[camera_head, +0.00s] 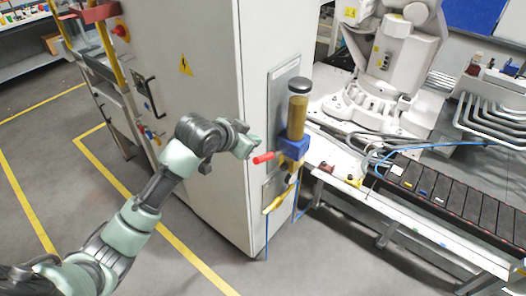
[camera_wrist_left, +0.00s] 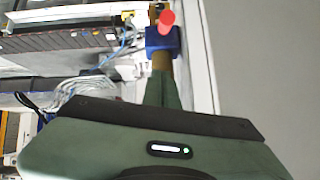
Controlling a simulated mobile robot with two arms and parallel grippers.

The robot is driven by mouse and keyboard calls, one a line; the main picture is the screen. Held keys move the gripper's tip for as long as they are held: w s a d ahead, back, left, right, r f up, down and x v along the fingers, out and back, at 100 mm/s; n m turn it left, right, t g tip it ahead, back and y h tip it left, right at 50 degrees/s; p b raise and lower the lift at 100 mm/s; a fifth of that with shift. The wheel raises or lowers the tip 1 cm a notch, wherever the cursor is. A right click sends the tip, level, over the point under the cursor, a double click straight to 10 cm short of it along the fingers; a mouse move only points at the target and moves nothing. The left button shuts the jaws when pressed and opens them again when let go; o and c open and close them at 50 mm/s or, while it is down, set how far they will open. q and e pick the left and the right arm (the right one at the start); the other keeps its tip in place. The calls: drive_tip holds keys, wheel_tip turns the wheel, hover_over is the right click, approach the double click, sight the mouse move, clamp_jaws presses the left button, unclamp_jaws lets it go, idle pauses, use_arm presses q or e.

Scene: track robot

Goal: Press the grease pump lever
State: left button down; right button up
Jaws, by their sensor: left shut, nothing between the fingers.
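The grease pump is mounted on the narrow side of a grey cabinet. It has an amber reservoir (camera_head: 297,118) with a dark cap and a blue body (camera_head: 293,148). Its red lever (camera_head: 264,158) sticks out to the left of the body. My left gripper (camera_head: 251,145) is shut and empty, just above and left of the lever's red end. A small gap seems to show between them, but contact is hard to judge. In the left wrist view, the red lever (camera_wrist_left: 166,18) and blue body (camera_wrist_left: 160,41) lie beyond my fingers (camera_wrist_left: 163,88). My right gripper is not in view.
The tall grey cabinet (camera_head: 200,120) stands right beside my left arm. A white robot arm (camera_head: 395,60) and a dark conveyor (camera_head: 450,190) stand to the right. Blue hoses (camera_head: 267,235) hang under the pump. The floor in front is open, with yellow lines.

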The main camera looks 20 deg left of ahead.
use_arm(q)
drive_tip(key=p, duration=0.3)
hover_over(264, 158)
drive_tip(key=w+d, duration=0.1)
wheel_tip(264, 158, down, 6)
drive_tip(key=f, duration=0.1)
drive_tip(key=f+p, duration=0.1)
drive_tip(key=s+a+f, duration=0.1)
drive_tip(key=shift+f+p, duration=0.2)
drive_tip(key=shift+p, duration=0.2)
drive_tip(key=shift+a+f, duration=0.1)
drive_tip(key=shift+f, duration=0.1)
